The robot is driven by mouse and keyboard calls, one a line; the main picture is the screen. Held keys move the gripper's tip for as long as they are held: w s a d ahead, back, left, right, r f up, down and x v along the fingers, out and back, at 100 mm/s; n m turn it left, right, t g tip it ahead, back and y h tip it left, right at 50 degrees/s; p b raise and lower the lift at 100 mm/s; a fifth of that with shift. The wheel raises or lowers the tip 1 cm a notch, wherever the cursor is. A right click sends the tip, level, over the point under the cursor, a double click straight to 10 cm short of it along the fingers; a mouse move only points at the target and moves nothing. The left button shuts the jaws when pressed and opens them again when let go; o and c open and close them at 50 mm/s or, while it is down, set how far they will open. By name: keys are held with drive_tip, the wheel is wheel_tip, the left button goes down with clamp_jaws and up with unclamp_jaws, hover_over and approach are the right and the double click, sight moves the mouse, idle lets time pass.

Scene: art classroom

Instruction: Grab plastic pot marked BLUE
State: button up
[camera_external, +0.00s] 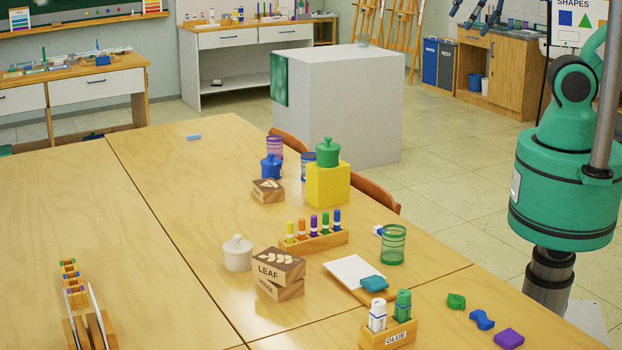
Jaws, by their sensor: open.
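A small blue lidded pot (270,168) stands upright on the wooden table, behind a small wooden block (268,190). No marking on it is readable from here. A purple see-through jar (275,147) stands just behind it. A blue see-through jar (308,167) stands to its right, partly hidden by a yellow block (328,184). A green lidded pot (327,152) sits on the yellow block, and a white lidded pot (238,254) stands nearer. My gripper (474,18) shows only in part at the top edge, open, empty, high and far from the blue pot.
A rack of coloured tubes (314,241), stacked LEAF and HOUSE blocks (279,266), a green see-through jar (392,244) and a GLUE holder (388,335) stand nearer on the table. A chair back (376,194) lines its right edge. The table left of the pot is mostly clear.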

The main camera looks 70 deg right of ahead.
drive_tip(key=w, duration=0.9)
drive_tip(key=g, duration=0.1)
hover_over(276, 161)
drive_tip(key=s, duration=0.4)
wheel_tip(276, 161, down, 39)
drive_tip(key=shift+w+a+m+p, duration=0.2)
drive_tip(key=shift+a+m+p, duration=0.1)
drive_tip(key=shift+m+p, duration=0.15)
drive_tip(key=shift+b+x, duration=0.5)
drive_tip(key=shift+x, duration=3.75)
drive_tip(key=shift+d+f, duration=0.1)
drive_tip(key=shift+f, duration=0.05)
